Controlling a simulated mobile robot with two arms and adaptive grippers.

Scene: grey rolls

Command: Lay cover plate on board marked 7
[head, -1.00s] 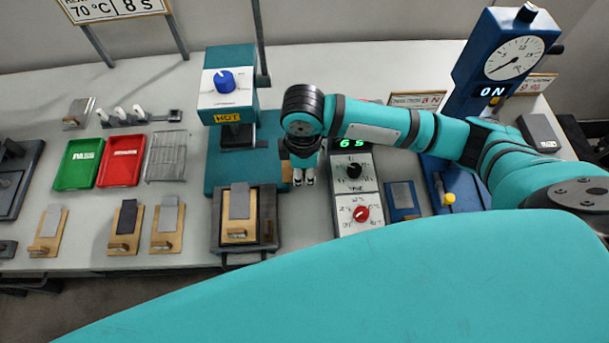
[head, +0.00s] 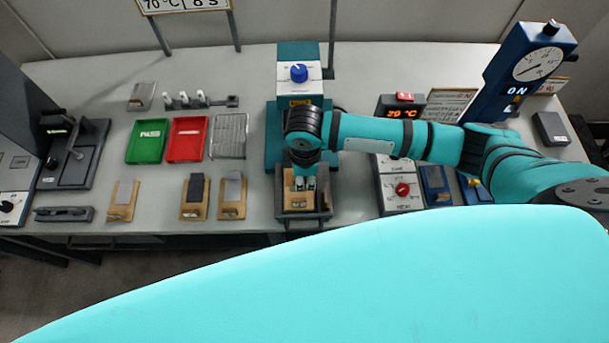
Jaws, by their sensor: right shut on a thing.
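My right gripper (head: 304,184) is over the wooden board (head: 288,183) in the dark tray (head: 282,212) in front of the teal press. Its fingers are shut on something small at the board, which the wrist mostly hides. I cannot tell from the picture whether it is the grey plate. Three other wooden boards lie to the left: one with a light grey plate (head: 125,192), one with a dark plate (head: 195,188), one with a grey plate (head: 234,186). No number on any board is legible. My left gripper is not in view.
The press (head: 300,77) stands right behind the tray. A green tray (head: 148,140), a red tray (head: 187,138) and a wire rack (head: 229,137) lie to the left. A control box (head: 402,188) is close on the right. Bare table shows before the green tray.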

